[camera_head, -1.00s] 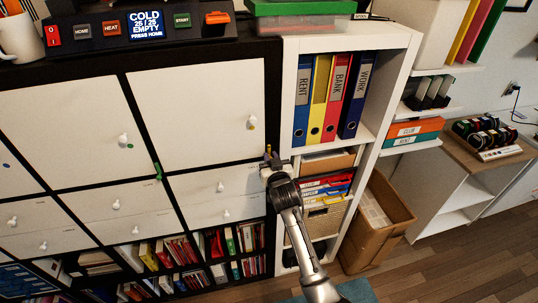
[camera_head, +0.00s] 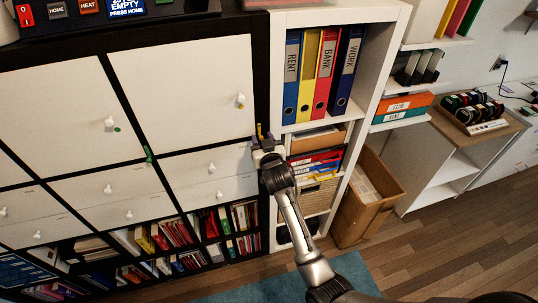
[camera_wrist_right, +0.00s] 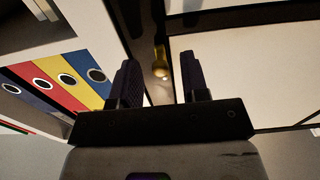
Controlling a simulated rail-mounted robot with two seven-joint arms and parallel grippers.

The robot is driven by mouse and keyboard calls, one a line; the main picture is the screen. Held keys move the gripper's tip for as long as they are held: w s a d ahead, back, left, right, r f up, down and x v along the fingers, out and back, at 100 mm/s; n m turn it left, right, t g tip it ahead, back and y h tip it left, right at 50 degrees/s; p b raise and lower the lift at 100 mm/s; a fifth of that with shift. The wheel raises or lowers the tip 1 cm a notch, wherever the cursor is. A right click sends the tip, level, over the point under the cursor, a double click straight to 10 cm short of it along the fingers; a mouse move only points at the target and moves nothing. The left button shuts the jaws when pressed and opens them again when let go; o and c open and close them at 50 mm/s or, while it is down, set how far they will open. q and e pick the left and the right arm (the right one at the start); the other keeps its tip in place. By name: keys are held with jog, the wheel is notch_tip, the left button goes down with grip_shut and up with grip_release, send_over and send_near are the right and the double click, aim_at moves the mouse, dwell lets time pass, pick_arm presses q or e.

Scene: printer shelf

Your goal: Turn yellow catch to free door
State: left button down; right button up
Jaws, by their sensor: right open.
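The yellow catch (camera_head: 259,130) sits on the black frame at the lower right corner of the right white door (camera_head: 185,92). That door has a white knob (camera_head: 240,98) with a yellow dot by it. My right gripper (camera_head: 266,143) is at the catch, with its fingers pointing to the cabinet. In the right wrist view the catch (camera_wrist_right: 160,62) shows as a small brass-yellow piece in the gap between the two dark, spread fingers. The gripper (camera_wrist_right: 159,78) is open; I cannot tell whether either finger touches the catch. My left gripper is not in view.
A green catch (camera_head: 149,155) sits on the frame by the left door. A white shelf with several binders (camera_head: 328,75) stands just right of the cabinet. A cardboard box (camera_head: 362,205) stands on the floor beside it. The control panel (camera_head: 95,8) is on top.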

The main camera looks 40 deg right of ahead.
jog(key=v, duration=1.2)
jog(key=shift+s+a, duration=0.25)
